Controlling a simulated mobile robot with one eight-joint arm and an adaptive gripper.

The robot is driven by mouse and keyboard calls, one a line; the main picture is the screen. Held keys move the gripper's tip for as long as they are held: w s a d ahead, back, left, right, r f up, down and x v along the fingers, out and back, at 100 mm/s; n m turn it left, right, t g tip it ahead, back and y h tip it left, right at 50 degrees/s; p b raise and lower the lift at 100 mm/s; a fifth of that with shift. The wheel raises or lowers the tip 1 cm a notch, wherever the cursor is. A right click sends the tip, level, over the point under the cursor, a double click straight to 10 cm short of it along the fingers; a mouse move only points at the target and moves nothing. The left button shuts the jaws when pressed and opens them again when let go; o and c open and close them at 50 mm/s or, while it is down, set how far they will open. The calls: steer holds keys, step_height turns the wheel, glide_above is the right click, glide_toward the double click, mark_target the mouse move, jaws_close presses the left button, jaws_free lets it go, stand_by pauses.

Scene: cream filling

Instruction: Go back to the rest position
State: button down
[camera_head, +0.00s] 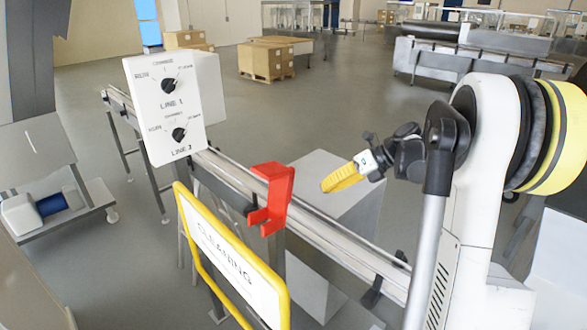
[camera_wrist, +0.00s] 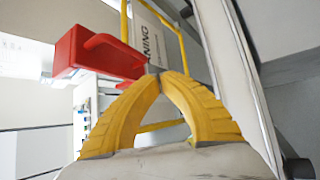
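My gripper (camera_head: 328,187) has yellow fingers and is right of the red bracket in the head view, pointing left and down, clear of it. In the wrist view its two fingertips (camera_wrist: 162,74) meet and nothing shows between them, so it is shut and empty. My white arm with a yellow ring fills the right of the head view. A white control panel (camera_head: 163,124) with two black knobs, for Line 1 (camera_head: 168,85) and a second line (camera_head: 179,135), stands upright at the left. The exact knob settings are too small to read.
A red bracket (camera_head: 272,198) sits on the conveyor rail (camera_head: 335,236); it also shows in the wrist view (camera_wrist: 88,54). A yellow-framed "CLEANING" sign (camera_head: 225,262) stands in front. A grey box (camera_head: 318,165) is behind my gripper. Cardboard boxes (camera_head: 266,61) are far back; open floor lies between.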

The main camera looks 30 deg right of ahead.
steer(key=s+a+f+n+g+h+b, duration=0.1)
steer(key=s+a+n+h+b, duration=0.15)
steer(key=s+a+n, duration=0.4)
steer(key=s+a+f+n+h+b, duration=0.1)
steer(key=s+a+n+h+b, duration=0.2)
steer(key=a+n, duration=0.7)
steer(key=s+a+f+n+t+h+b, duration=0.1)
steer(key=s+a+f+n+b, duration=0.1)
steer(key=s+n, duration=0.4)
steer(key=s+a+f+n+t+h+b, duration=0.1)
steer(key=s+a+f+n, duration=0.2)
steer(key=n, duration=0.9)
steer(key=s+f, duration=0.1)
steer(key=s, duration=0.2)
steer(key=shift+s+a+f+b, duration=0.15)
steer(key=shift+s+a+b, duration=0.1)
steer(key=shift+s+b, duration=0.15)
